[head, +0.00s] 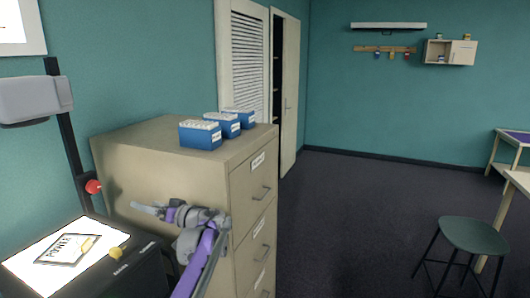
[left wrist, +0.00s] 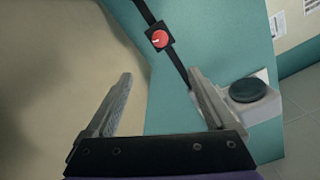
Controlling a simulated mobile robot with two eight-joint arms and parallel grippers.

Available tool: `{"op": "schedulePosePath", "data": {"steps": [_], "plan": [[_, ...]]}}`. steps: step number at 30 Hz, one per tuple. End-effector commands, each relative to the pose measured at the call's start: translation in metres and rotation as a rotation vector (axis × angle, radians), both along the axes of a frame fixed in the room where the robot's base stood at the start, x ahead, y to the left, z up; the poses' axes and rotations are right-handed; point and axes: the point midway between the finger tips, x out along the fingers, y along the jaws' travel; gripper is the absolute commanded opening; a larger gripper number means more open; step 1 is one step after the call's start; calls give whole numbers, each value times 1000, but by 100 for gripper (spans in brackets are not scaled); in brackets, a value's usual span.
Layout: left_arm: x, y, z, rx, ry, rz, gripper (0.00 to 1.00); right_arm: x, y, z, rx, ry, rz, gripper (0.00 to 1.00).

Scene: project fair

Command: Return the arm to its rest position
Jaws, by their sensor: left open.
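My left gripper (head: 148,208) is in front of the beige filing cabinet's side, to the right of the projector post. Its jaws are open with nothing between them. In the left wrist view the two fingers of the gripper (left wrist: 160,78) stand wide apart, with the teal wall behind the gap. My purple and grey left arm comes up from the bottom of the head view. My right gripper is not in view.
The filing cabinet (head: 150,180) stands close by, with several blue boxes (head: 200,135) on top. An overhead projector has a lit stage (head: 30,268), a post (head: 68,135) and a red knob (head: 94,186), also seen in the left wrist view (left wrist: 160,39). A stool (head: 473,235) stands right.

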Motion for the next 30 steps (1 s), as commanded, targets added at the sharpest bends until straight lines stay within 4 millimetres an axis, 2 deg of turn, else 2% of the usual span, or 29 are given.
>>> {"op": "schedulePosePath", "data": {"steps": [2, 8, 11, 14, 20, 27, 30], "plan": [[-6, 2, 0, -15, 16, 1, 89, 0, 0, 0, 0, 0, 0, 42], [-56, 4, -21, -165, 168, -18, 89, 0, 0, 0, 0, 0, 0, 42], [-86, 1, -35, -251, 250, -43, 89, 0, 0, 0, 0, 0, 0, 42], [-125, -7, -54, -349, 342, -86, 89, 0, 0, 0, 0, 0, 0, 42], [-221, -40, -108, -575, 519, -236, 89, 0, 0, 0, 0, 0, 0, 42], [-335, -100, -182, -813, 644, -493, 89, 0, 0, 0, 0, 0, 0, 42], [-373, -125, -210, -886, 662, -601, 89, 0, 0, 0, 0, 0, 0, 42]]}}
